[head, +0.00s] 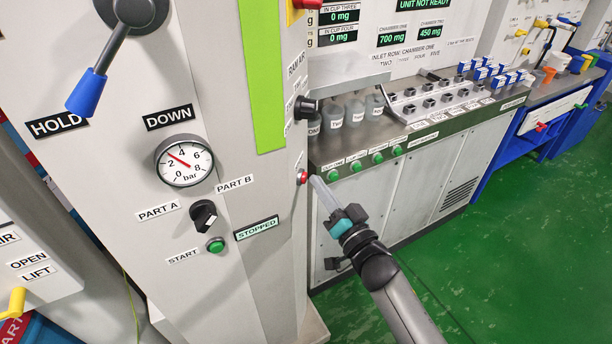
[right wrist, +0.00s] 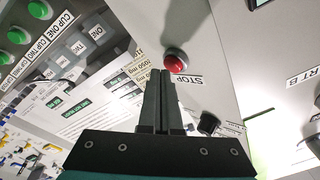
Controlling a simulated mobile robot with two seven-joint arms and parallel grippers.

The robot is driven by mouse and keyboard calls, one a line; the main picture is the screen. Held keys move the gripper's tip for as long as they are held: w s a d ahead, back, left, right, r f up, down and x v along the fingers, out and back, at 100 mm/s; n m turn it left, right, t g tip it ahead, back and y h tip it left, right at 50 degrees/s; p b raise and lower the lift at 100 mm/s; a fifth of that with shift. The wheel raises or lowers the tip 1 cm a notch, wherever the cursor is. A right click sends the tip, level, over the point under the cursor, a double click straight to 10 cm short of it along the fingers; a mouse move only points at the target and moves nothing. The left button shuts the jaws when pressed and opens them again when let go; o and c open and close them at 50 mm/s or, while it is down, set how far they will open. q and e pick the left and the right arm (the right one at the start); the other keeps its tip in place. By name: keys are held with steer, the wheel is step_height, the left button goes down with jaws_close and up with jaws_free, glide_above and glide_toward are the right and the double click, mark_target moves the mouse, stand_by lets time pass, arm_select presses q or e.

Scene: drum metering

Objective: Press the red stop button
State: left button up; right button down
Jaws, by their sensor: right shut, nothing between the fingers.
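The red stop button (head: 302,177) sits on the narrow right side face of the grey machine column. In the right wrist view the button (right wrist: 176,61) is a red dome in a grey collar beside a STOP label (right wrist: 189,79). My right gripper (head: 316,181) comes in from the lower right with its fingertips close to the button. In the right wrist view its fingers (right wrist: 161,73) are shut together and empty, with the tips just beside the button's lower left edge. I cannot tell whether they touch it. My left gripper is not in view.
The column front carries a pressure gauge (head: 184,160), a black selector (head: 203,214), a green start button (head: 215,245), a STOPPED sign (head: 256,228) and a blue-handled lever (head: 87,92). A bench (head: 420,130) with cups and green buttons stands behind. Green floor (head: 500,260) is clear at right.

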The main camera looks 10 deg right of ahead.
steer(key=shift+s+d, duration=0.2)
steer(key=shift+d, duration=0.15)
steer(key=shift+s+d+p, duration=0.3)
steer(key=shift+s+d, duration=0.05)
steer(key=shift+d, duration=0.4)
steer(key=shift+s+d+p, duration=0.25)
steer(key=shift+s+d, duration=0.1)
steer(key=shift+d, duration=0.45)
steer(key=shift+s+d+p, duration=0.3)
steer(key=shift+s+d, duration=0.05)
steer(key=shift+d, duration=0.4)
